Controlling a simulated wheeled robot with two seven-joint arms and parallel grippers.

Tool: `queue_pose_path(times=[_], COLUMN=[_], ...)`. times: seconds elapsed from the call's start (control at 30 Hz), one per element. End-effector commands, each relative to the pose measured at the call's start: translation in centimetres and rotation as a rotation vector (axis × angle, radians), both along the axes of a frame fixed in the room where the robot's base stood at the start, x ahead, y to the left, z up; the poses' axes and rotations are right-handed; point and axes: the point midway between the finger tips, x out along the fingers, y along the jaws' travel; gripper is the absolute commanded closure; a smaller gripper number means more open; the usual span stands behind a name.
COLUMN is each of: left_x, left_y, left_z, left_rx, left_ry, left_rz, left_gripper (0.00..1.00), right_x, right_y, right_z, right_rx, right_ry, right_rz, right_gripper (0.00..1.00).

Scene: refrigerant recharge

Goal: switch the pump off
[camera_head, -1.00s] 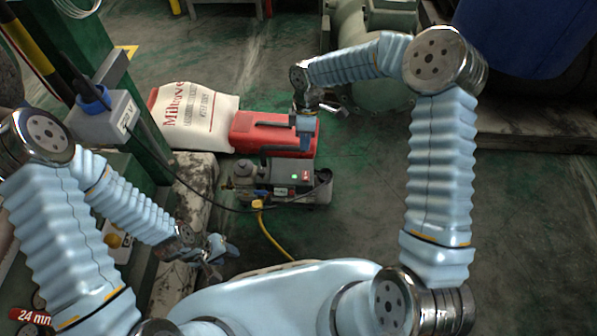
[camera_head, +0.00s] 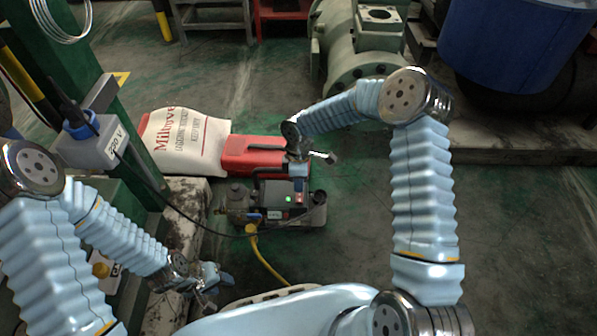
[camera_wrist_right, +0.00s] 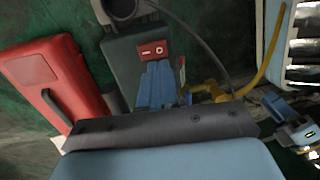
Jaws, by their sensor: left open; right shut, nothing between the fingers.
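The pump (camera_head: 262,197) stands on the floor in the head view, with a small green light (camera_head: 288,199) lit on it. Its red switch (camera_head: 299,198) is beside that light; the right wrist view shows the switch (camera_wrist_right: 152,51) clearly, on the dark pump housing (camera_wrist_right: 122,62). My right gripper (camera_head: 298,178) is shut and empty, just above the switch end of the pump. In the wrist view its blue fingertips (camera_wrist_right: 157,68) are right by the switch's lower edge; I cannot tell whether they touch it. My left gripper (camera_head: 218,277) is open and empty, in front of the pump.
A red case (camera_head: 240,156) and a white sack (camera_head: 185,141) lie behind the pump. A yellow hose (camera_head: 266,262) and a black cable run from it. A green post (camera_head: 85,85) with a grey box (camera_head: 92,146) stands at left. Floor at right is clear.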

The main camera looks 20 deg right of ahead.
Motion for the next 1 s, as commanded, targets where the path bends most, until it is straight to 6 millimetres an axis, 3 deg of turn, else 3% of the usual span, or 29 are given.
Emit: queue_pose_path(times=[0.1, 0.3, 0.73, 1.0], left_x=[0.0, 0.0, 0.0, 0.0], left_y=[0.0, -0.1, -0.1, -0.3], left_z=[-0.5, -0.7, -0.8, -4.9], left_rx=[-0.001, -0.002, -0.002, -0.007], left_ry=[0.001, 0.001, 0.001, 0.003], left_rz=[0.000, -0.001, -0.002, -0.003], left_gripper=[0.57, 0.57, 0.57, 0.57], right_x=[-0.3, -0.6, -0.6, -1.0], right_y=[0.1, 0.2, 0.2, 0.4], right_z=[-2.2, -4.1, -4.5, -6.2], right_rx=[0.001, 0.001, -0.001, -0.043], right_ry=[0.002, 0.001, -0.002, -0.142], right_rz=[0.000, 0.000, 0.000, 0.006], right_gripper=[1.00, 1.00, 1.00, 1.00])
